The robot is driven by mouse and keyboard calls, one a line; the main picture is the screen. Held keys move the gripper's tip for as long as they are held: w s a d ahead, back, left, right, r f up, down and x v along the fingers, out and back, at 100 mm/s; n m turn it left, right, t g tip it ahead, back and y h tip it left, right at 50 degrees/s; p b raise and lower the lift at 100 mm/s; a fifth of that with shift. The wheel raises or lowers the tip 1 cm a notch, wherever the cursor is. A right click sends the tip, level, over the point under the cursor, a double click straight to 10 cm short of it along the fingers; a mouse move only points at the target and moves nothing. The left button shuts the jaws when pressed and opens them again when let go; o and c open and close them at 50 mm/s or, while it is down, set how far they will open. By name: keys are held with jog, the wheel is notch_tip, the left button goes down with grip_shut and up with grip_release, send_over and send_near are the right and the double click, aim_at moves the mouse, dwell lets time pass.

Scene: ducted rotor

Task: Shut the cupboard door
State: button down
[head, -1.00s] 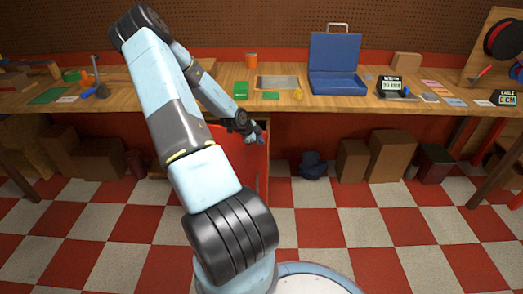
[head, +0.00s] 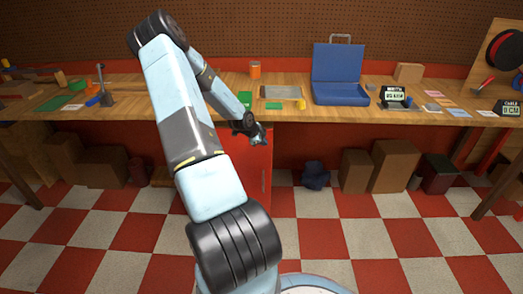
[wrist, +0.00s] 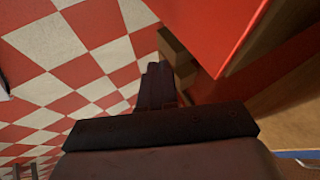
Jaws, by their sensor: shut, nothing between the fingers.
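The red cupboard door (head: 257,170) shows below the workbench, partly behind my arm. In the wrist view a red panel, which looks like the same door (wrist: 215,32), fills the upper right, with a brown wooden edge behind it. It appears to stand out from the bench front; how far it is open I cannot tell. My gripper (head: 262,136) is near the top of the door at the bench's front edge. In the wrist view its fingers (wrist: 157,72) are together and empty, pointing down beside the red panel. Whether they touch it is unclear.
The workbench (head: 190,104) carries an open blue case (head: 340,92), an orange can (head: 255,69) and small items. Cardboard boxes (head: 393,163) and a dark blue bundle (head: 316,175) sit beneath. The checkered floor (head: 370,235) in front is clear.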

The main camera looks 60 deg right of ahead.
jog(key=v, duration=1.2)
jog(key=shift+f, duration=0.15)
jog(key=x, duration=1.3)
jog(key=shift+d+f, duration=0.2)
